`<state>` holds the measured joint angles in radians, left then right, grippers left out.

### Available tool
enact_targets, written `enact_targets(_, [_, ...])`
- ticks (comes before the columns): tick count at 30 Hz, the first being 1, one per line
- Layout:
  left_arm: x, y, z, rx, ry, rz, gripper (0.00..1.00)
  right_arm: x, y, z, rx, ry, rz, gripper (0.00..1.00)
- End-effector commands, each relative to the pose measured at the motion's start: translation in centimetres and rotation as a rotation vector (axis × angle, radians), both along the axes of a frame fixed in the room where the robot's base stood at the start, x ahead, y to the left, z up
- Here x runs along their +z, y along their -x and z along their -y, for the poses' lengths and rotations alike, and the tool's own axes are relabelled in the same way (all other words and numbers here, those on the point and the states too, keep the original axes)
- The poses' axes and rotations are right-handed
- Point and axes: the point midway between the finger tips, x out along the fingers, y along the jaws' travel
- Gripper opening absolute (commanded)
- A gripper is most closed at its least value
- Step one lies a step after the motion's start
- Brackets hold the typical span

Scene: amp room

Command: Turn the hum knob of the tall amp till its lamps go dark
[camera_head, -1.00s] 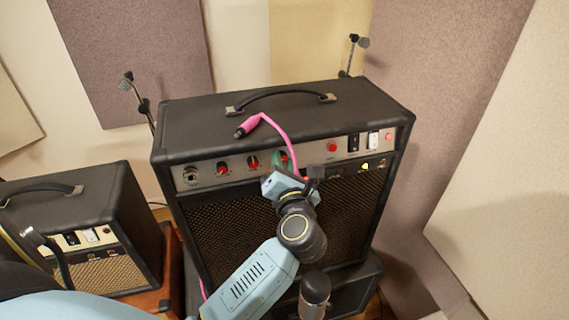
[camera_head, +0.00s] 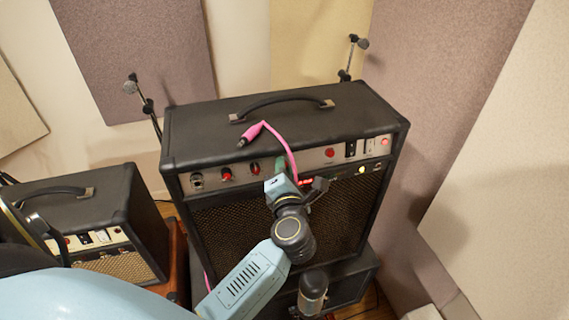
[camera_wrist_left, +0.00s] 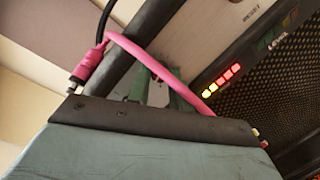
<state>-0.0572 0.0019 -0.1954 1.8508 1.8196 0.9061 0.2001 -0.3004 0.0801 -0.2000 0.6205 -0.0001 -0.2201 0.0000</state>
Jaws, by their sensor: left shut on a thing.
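The tall amp (camera_head: 285,107) is black, with a silver control panel and a mesh front. Two red-capped knobs (camera_head: 227,174) (camera_head: 254,168) show on the panel's left part. My left gripper (camera_head: 281,164) is at the panel right of them, its greenish fingers shut on a knob that they hide. In the left wrist view the fingers (camera_wrist_left: 157,82) reach the panel behind a pink cable. The amp's lamps (camera_head: 305,181) glow red beside the gripper. The left wrist view shows the lamp row (camera_wrist_left: 221,80) lit yellow to red. My right gripper is out of view.
A pink cable (camera_head: 284,145) with a plug (camera_head: 249,135) hangs over the amp's top edge, crossing close by my left gripper. A smaller amp (camera_head: 75,205) stands at the left. A dark microphone-like cylinder (camera_head: 313,292) is below my forearm. Two thin stands rise behind the tall amp.

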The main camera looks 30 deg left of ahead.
Motion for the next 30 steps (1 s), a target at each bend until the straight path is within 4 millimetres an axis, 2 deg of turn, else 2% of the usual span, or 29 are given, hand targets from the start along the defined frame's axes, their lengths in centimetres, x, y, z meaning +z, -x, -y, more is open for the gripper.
enact_targets(10, [-0.01, 0.00, 0.00, -0.004, -0.011, -0.009, 0.00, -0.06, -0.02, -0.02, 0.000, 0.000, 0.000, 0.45])
enact_targets(11, [0.00, -0.01, 0.01, -0.004, -0.011, -0.009, 0.24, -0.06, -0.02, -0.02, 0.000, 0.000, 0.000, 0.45])
enact_targets(15, [0.00, 0.00, 0.00, -0.004, -0.010, -0.009, 0.42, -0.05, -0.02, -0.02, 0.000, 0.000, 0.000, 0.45])
enact_targets(30, [0.20, -0.07, -0.08, 0.003, 0.005, 0.017, 0.43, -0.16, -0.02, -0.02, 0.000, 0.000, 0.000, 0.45])
